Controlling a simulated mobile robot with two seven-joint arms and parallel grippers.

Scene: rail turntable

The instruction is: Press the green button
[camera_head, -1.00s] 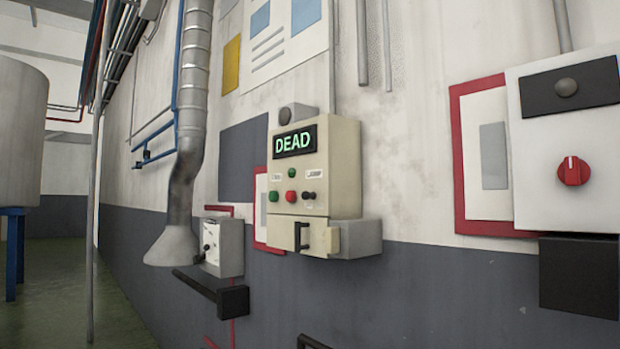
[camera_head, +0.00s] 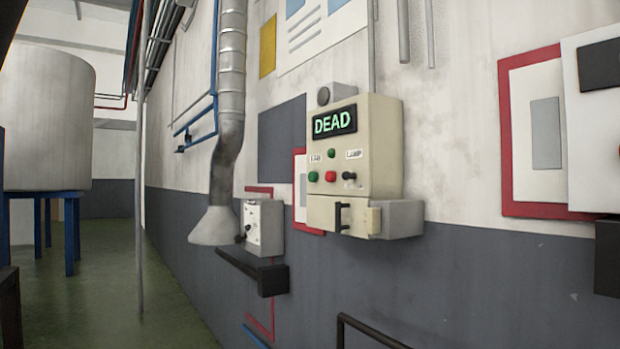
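A cream control box (camera_head: 384,150) is mounted on the wall a little right of centre. Its dark display (camera_head: 334,122) reads DEAD in green letters. On its face are a green button (camera_head: 313,176) at lower left, a red button (camera_head: 331,176) beside it and a black knob or switch (camera_head: 349,175) to the right. A smaller green button or lamp (camera_head: 331,153) sits above them, between two white labels. Nothing covers the buttons. Neither of my grippers is in view.
A black bar (camera_head: 255,272) juts from the wall below a small grey switch box (camera_head: 264,228). A black rail (camera_head: 370,330) stands at the bottom. A grey duct (camera_head: 229,130) runs down the wall. A tank (camera_head: 45,120) on blue legs stands left. Green floor (camera_head: 110,285) is open between.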

